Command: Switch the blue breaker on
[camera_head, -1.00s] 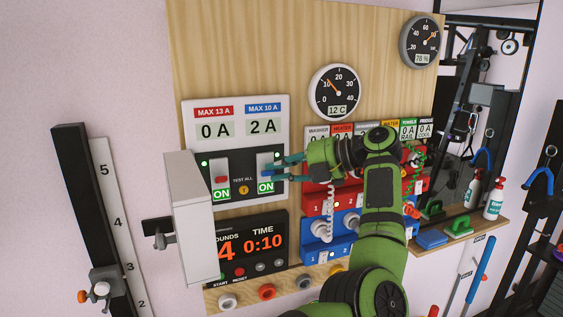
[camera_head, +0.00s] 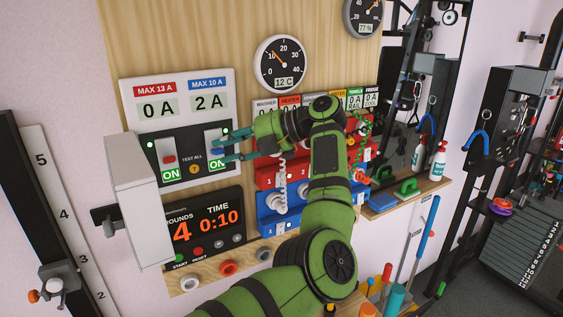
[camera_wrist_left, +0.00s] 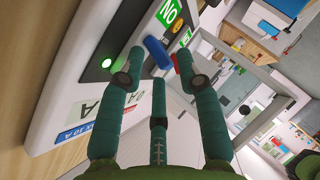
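The blue breaker lever (camera_head: 216,152) is on the right half of the dark breaker panel (camera_head: 187,179), under the blue MAX 10 A label and a 2 A readout. A green ON label (camera_head: 217,165) shows below it and a green light is lit above it. My left gripper (camera_head: 226,149) has its teal fingers at the blue lever, partly covering it. In the left wrist view the blue lever (camera_wrist_left: 157,53) lies just ahead of the spread fingertips (camera_wrist_left: 158,62); I cannot tell whether they touch it. My right gripper is not in view.
A red breaker lever (camera_head: 169,158) with an ON label is to the left. The box's grey door (camera_head: 139,200) stands open at the left. A timer (camera_head: 204,230) is below, and red and blue socket panels (camera_head: 262,178) are right, close to my arm.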

